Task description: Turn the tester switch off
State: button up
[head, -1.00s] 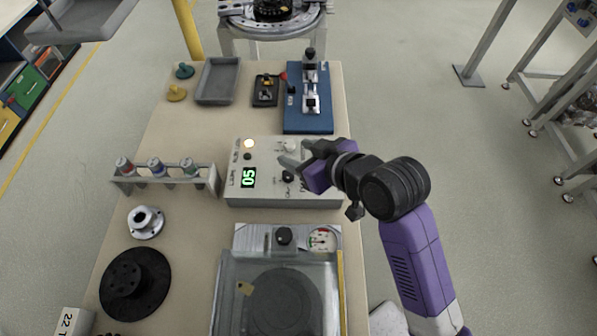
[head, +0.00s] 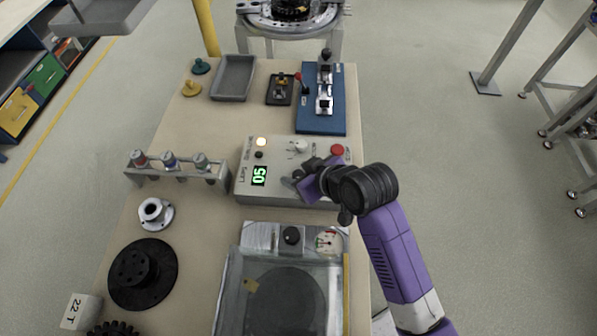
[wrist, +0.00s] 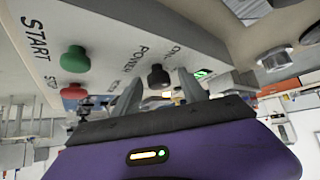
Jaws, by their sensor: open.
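The tester (head: 262,192) is a pale grey box on the bench, with a green "05" display and a lit lamp. In the wrist view its panel (wrist: 105,30) is tilted. The tester switch, a dark round knob (wrist: 158,77) beside the words POWER and ON, sits between my open fingers. I cannot tell whether they touch it. My gripper (head: 291,182) is over the front right part of the tester in the head view; it also shows in the wrist view (wrist: 160,88). In the head view my gripper mostly hides the switch.
A green button (wrist: 74,59) by START and a red button (wrist: 73,92) are near the switch. A red button (head: 337,150) shows at the tester's right. A vial rack (head: 180,172) stands left; a clear-covered unit with a gauge (head: 327,241) is in front; a blue fixture (head: 320,123) is behind.

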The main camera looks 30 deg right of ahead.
grip_shut()
jog(key=shift+p, duration=0.35)
jog(key=m+h+p, duration=0.2)
jog(key=m, duration=0.1)
jog(key=shift+a+r, duration=0.1)
jog(key=shift+r, duration=0.1)
jog(key=m+g+h+p, duration=0.1)
jog(key=m+h, duration=0.3)
jog(key=m, duration=0.1)
jog(key=shift+w+f, duration=0.1)
jog(key=shift+f, duration=0.05)
jog(key=m+g+h, duration=0.1)
jog(key=m, duration=0.1)
jog(key=m+g+h+b, duration=0.1)
jog(key=m+h, duration=0.1)
jog(key=m, duration=0.1)
jog(key=shift+f+g, duration=0.1)
jog(key=shift+g, duration=0.2)
jog(key=m+g+b, duration=0.1)
jog(key=m, duration=0.1)
jog(key=m+g+h+b, duration=0.1)
jog(key=m+g+b, duration=0.1)
jog(key=shift+m+h, duration=0.3)
jog(key=shift+m, duration=0.1)
jog(key=shift+g, duration=0.3)
